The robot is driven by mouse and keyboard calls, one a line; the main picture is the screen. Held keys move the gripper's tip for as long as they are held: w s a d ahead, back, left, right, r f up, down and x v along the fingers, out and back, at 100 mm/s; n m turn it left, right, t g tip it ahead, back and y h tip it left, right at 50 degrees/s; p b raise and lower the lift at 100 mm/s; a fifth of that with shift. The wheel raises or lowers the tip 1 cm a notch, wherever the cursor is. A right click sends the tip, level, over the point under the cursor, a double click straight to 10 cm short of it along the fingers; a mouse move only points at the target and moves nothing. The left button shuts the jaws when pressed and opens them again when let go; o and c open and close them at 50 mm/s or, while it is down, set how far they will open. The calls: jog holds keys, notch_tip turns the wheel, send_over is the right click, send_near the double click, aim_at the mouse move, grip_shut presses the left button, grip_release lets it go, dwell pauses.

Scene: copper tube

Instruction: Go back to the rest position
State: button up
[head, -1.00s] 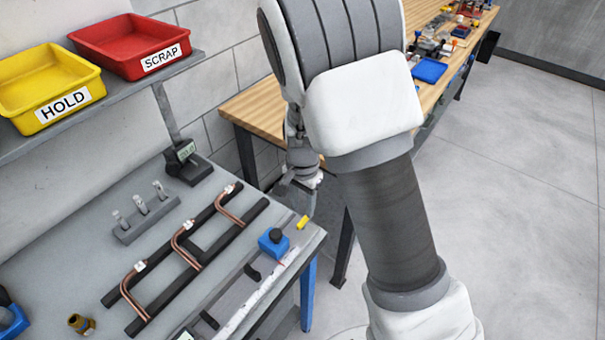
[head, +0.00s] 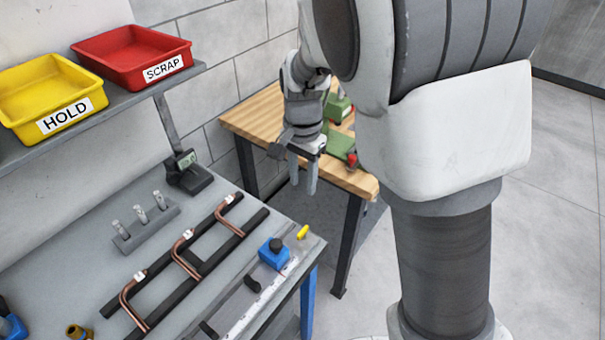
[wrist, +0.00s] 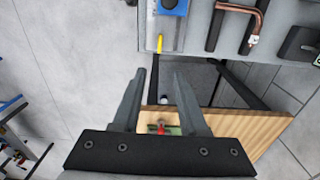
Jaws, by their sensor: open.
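My gripper (head: 303,186) hangs with its fingers pointing down, above the gap between the grey bench (head: 88,266) and the wooden table (head: 262,116). In the wrist view my gripper (wrist: 172,108) shows two fingers spread apart with nothing between them. Several bent copper tubes (head: 184,254) lie across a black rack (head: 190,268) on the grey bench, apart from my gripper. One copper tube (wrist: 257,22) also shows at the top right of the wrist view.
A yellow HOLD bin (head: 45,92) and a red SCRAP bin (head: 130,55) stand on the shelf. A blue block (head: 273,254) and a yellow piece (head: 303,232) lie near the bench's right edge. A green device (head: 342,148) sits on the wooden table. Open floor lies right.

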jog(key=s+d+r+n+t, duration=0.2)
jog(key=s+d+r+n, duration=0.2)
jog(key=s, duration=0.5)
jog(key=s+d+r+n+t, duration=0.3)
jog(key=s+d+r, duration=0.5)
jog(key=s+r, duration=0.1)
jog(key=shift+s+d+r+n+t, duration=0.3)
jog(key=shift+s+r+n, duration=0.1)
jog(key=shift+r, duration=0.3)
jog(key=shift+a, duration=0.25)
